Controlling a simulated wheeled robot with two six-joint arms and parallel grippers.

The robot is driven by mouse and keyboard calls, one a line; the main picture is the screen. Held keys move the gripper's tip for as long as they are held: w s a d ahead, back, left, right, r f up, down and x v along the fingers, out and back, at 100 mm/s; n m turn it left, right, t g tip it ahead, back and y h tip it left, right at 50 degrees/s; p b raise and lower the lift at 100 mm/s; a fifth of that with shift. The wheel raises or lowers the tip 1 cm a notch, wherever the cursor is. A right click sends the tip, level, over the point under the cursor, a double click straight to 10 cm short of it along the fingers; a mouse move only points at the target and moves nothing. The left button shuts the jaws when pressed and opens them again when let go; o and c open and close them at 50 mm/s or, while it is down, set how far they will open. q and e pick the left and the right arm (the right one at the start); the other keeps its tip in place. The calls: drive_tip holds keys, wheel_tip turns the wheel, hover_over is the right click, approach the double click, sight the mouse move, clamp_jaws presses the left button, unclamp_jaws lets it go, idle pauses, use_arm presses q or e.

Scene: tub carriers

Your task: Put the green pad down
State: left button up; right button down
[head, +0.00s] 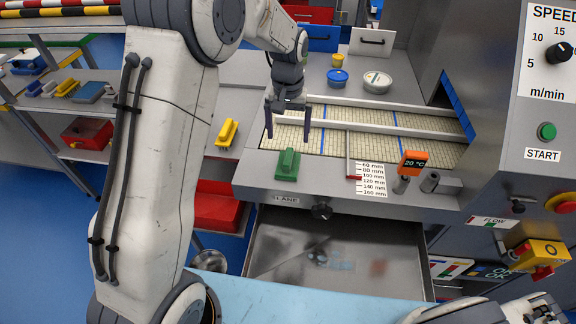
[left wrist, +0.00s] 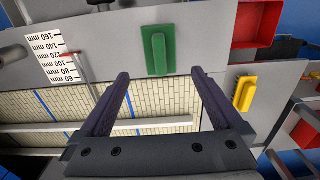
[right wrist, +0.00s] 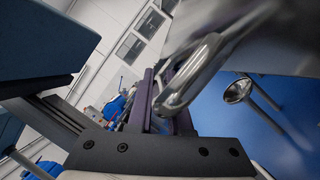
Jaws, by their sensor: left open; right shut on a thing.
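The green pad (head: 287,165), a flat plate with a raised grip bar, lies on the grey metal ledge (head: 255,172) in front of the conveyor. It also shows in the left wrist view (left wrist: 159,50), beyond the fingertips. My left gripper (head: 288,136) is open and empty above the belt edge, just behind the pad and apart from it. In the left wrist view its two fingers (left wrist: 160,74) stand wide apart. In the right wrist view my right gripper (right wrist: 165,88) is shut on a bent shiny metal handle (right wrist: 197,72); what the handle belongs to is unclear.
Guide rails (head: 390,130) cross the tiled belt. An open metal drawer (head: 340,255) is below the ledge. Lidded tubs (head: 377,82) stand behind.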

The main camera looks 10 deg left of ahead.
use_arm(q)
drive_tip(key=s+d+r+m, duration=0.2)
drive_tip(key=s+d+r, duration=0.1)
drive_tip(key=s, duration=0.5)
drive_tip(key=s+d+r+m, duration=0.2)
drive_tip(key=s+d+r, duration=0.15)
drive_tip(key=s, duration=0.55)
drive_tip(key=s+a+f+m+h, duration=0.1)
drive_tip(key=s+a+m, duration=0.1)
drive_tip(key=s, duration=1.2)
drive_tip(key=shift+a+m, duration=0.4)
drive_tip(key=shift+m, duration=0.3)
drive_tip(key=shift+f, duration=0.1)
